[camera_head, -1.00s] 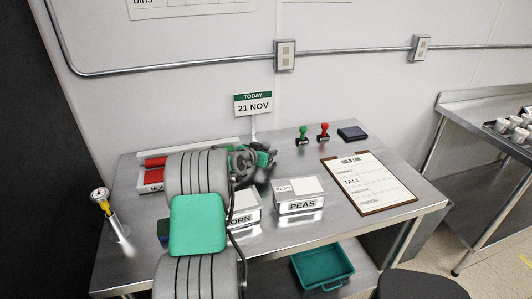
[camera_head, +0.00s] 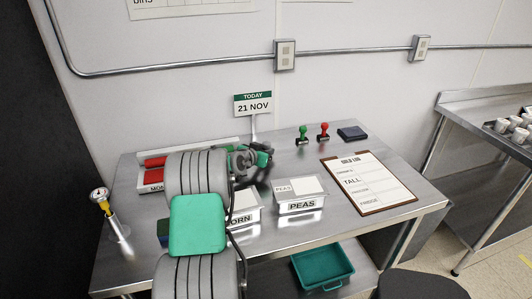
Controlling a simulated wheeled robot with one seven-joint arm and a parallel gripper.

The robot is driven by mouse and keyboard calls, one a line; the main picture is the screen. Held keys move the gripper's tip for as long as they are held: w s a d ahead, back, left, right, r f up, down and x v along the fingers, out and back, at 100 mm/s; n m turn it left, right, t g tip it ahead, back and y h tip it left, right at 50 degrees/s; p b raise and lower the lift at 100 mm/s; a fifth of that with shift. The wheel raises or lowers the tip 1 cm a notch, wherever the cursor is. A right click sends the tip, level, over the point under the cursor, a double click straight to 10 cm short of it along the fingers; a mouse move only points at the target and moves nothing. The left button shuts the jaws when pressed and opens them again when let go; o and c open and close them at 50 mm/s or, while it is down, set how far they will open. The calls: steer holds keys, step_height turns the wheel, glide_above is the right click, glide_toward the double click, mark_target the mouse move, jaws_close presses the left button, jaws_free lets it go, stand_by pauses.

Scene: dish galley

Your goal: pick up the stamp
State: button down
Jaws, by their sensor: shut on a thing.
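My gripper (camera_head: 262,165) is over the back middle of the steel table, below the date sign and left of the two handled stamps. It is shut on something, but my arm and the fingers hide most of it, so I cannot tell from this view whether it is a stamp. A green-handled stamp (camera_head: 303,133) and a red-handled stamp (camera_head: 323,130) stand upright at the back of the table, apart from my gripper.
A dark ink pad (camera_head: 352,133) lies right of the stamps. A clipboard (camera_head: 400,196) lies at the right. The PEAS box (camera_head: 300,205) and CORN box (camera_head: 243,218) stand in front. A date sign (camera_head: 253,104) stands behind my gripper. A green bin (camera_head: 323,272) sits below.

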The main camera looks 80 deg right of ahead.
mark_target(266, 143)
steer(key=shift+r, duration=0.55)
steer(key=r, duration=0.1)
steer(key=r+b, duration=0.1)
steer(key=shift+a+r, duration=0.2)
steer(key=shift+r, duration=0.2)
steer(key=s+a+r+b, duration=0.2)
steer(key=s+a+r, duration=0.1)
steer(key=a+r, duration=0.6)
steer(key=a, duration=0.4)
steer(key=shift+s, duration=0.25)
steer(key=c, duration=1.8)
jaws_free()
jaws_close()
